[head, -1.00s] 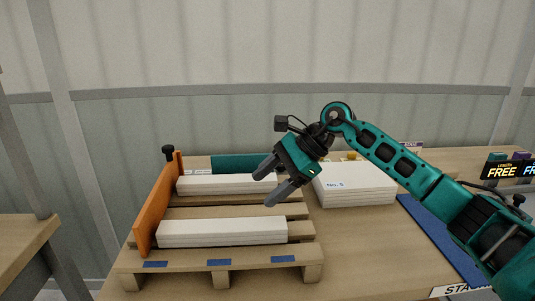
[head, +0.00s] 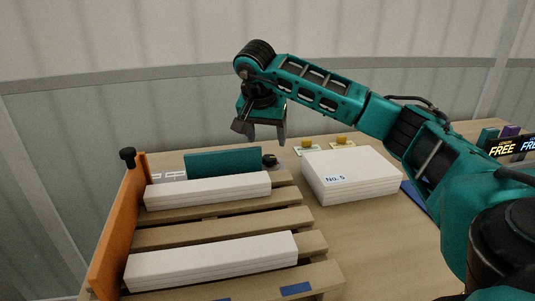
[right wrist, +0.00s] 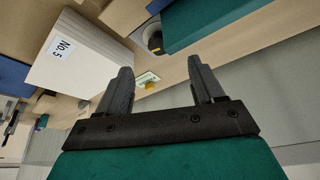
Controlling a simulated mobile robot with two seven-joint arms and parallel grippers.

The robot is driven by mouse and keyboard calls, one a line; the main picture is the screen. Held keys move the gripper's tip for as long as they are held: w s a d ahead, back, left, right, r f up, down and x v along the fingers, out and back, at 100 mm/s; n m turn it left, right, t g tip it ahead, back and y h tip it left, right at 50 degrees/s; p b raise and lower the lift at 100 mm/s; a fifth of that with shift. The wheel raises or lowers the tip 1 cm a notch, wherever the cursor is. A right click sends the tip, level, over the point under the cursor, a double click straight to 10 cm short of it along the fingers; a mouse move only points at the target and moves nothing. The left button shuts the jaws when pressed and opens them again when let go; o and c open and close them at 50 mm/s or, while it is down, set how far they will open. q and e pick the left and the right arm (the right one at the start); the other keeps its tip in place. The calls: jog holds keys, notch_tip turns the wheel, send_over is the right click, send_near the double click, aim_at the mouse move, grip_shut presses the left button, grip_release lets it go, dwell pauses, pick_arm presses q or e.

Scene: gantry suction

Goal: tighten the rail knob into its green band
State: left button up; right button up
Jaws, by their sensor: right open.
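A dark round knob (head: 269,160) sits at the right end of the teal rail (head: 222,163) behind the pallet. In the right wrist view the knob (right wrist: 155,41) is partly covered by the rail (right wrist: 200,20), with a pale ring around it. I cannot make out a green band on it. Another black knob (head: 128,157) stands on top of the orange board (head: 122,220). My right gripper (head: 262,133) is open and empty, fingers downward, above the rail's knob and apart from it. It also shows in the right wrist view (right wrist: 160,64). My left gripper is out of view.
White slabs (head: 208,190) lie on the wooden pallet (head: 225,233). A white stack marked No. 5 (head: 350,175) stands to the right. Small cards with yellow pieces (head: 341,140) lie behind it. A wall closes the back.

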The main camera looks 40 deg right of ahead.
aim_at(269, 156)
jog(key=x, duration=0.7)
jog(key=shift+f+b, duration=0.15)
jog(key=shift+b, duration=0.15)
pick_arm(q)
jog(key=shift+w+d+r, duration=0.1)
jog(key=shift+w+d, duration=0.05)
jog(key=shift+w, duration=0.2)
pick_arm(e)
jog(key=shift+c, duration=0.5)
